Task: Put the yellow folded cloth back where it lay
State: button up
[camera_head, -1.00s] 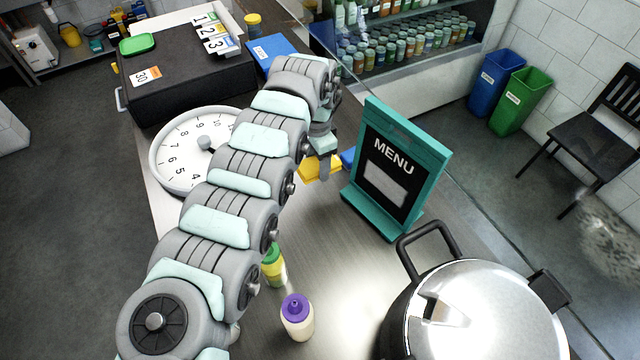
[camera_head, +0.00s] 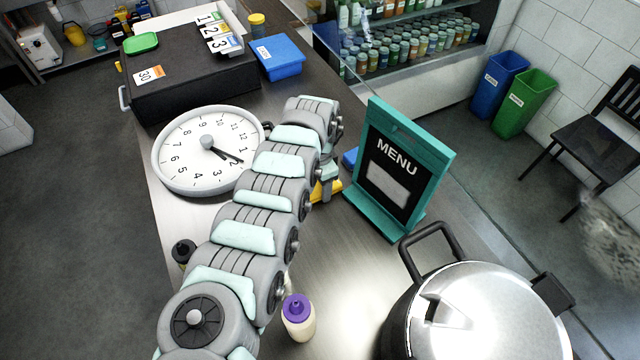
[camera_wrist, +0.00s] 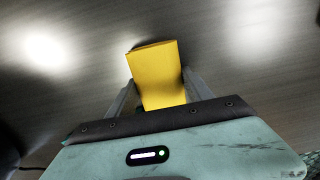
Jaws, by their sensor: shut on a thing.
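The yellow folded cloth (camera_wrist: 158,75) sits between my gripper's two fingers in the wrist view, over the grey metal counter. My gripper (camera_wrist: 157,88) is shut on it. In the head view the cloth (camera_head: 332,190) is mostly hidden behind my arm and gripper (camera_head: 326,188), with a yellow part showing left of the teal-framed menu sign (camera_head: 392,172). I cannot tell whether the cloth touches the counter.
A white clock (camera_head: 190,165) lies left of my arm. A purple-capped bottle (camera_head: 298,318) and a black-topped bottle (camera_head: 183,252) stand near my arm, and a large pot (camera_head: 480,315) at front right. A blue thing (camera_head: 350,158) lies behind the cloth. Counter between bottle and sign is clear.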

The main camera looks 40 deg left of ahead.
jog(key=o, duration=1.2)
jog(key=shift+f, duration=0.15)
notch_tip(320, 180, up, 12)
jog(key=shift+r, duration=0.2)
